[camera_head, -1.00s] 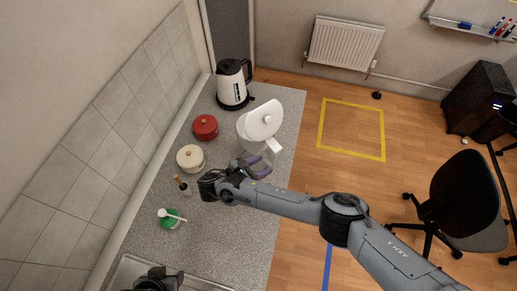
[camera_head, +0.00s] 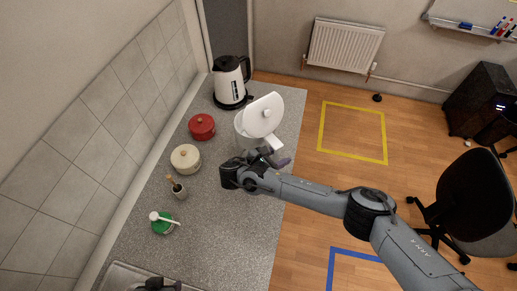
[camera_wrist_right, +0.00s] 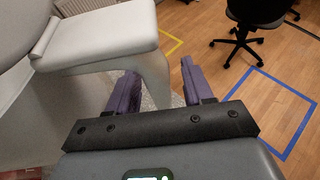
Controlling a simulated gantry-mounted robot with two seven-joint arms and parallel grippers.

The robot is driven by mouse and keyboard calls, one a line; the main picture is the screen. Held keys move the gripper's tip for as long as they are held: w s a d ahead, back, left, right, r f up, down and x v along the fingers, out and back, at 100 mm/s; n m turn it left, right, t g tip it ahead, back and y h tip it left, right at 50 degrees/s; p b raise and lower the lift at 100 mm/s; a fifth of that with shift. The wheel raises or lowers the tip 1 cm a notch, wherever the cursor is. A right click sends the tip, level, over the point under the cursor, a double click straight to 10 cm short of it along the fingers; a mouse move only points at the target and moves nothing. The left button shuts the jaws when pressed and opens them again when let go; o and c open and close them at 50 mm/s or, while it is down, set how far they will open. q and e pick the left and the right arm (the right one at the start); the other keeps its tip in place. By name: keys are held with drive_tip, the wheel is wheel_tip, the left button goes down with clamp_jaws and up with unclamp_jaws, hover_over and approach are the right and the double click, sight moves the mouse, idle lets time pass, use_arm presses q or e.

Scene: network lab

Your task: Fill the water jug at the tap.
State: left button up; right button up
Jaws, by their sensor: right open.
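The white water jug (camera_head: 249,131) stands on the counter with its white lid (camera_head: 261,114) raised. Its handle (camera_head: 274,143) points toward the front right. My right gripper (camera_head: 274,161) is open at the handle. In the right wrist view its purple fingers (camera_wrist_right: 160,92) are apart, with the white handle (camera_wrist_right: 152,72) between them or just beyond; I cannot tell whether they touch it. The sink's rim (camera_head: 122,268) shows at the bottom left. No tap is in view.
A white and black kettle (camera_head: 229,84) stands behind the jug. The counter (camera_head: 220,235) in front is clear.

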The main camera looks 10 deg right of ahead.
drive_tip(key=shift+w+d, duration=0.2)
drive_tip(key=shift+d, duration=0.15)
drive_tip(key=shift+c, duration=0.2)
clamp_jaws()
idle(1.0)
